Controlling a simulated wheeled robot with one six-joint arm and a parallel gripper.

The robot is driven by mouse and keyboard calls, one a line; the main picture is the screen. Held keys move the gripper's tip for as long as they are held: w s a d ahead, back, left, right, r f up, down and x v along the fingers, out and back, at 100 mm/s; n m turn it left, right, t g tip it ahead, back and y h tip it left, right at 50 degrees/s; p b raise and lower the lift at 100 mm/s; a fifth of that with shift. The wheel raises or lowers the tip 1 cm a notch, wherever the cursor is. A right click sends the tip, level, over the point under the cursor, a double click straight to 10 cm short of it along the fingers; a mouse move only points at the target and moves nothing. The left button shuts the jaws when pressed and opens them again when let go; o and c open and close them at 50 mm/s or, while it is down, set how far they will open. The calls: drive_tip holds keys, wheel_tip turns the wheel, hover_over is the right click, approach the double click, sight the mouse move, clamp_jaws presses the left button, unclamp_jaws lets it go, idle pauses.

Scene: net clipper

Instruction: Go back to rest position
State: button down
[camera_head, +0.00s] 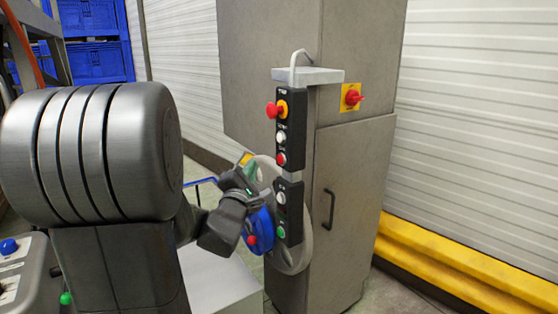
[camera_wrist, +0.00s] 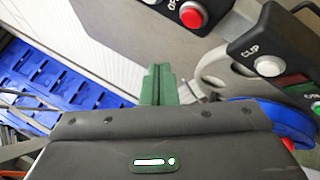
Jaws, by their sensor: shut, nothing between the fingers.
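My gripper shows in the wrist view, with its green fingers (camera_wrist: 157,84) together and empty. In the head view my dark gripper (camera_head: 237,182) is just left of the control post, partly overlapped by my own arm. The upper black button box (camera_head: 287,120) carries a red mushroom knob on yellow, a white button and a red button. The lower black box (camera_head: 289,205) has a white button and a green button. In the wrist view the box labelled CLIP (camera_wrist: 265,40) is right of the fingers, apart from them.
A grey cabinet (camera_head: 350,180) with a red rotary switch (camera_head: 353,97) stands behind the post. A yellow barrier (camera_head: 440,260) runs along the right wall. Blue crates (camera_head: 95,62) are stacked at the back left. A blue round part (camera_head: 262,228) sits beside the lower box.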

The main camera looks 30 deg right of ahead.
idle(0.4)
drive_tip(key=a+p, duration=0.2)
drive_tip(key=a, duration=0.1)
drive_tip(key=shift+s+a, duration=0.15)
drive_tip(key=shift+a, duration=0.25)
idle(0.4)
drive_tip(key=shift+d, duration=0.15)
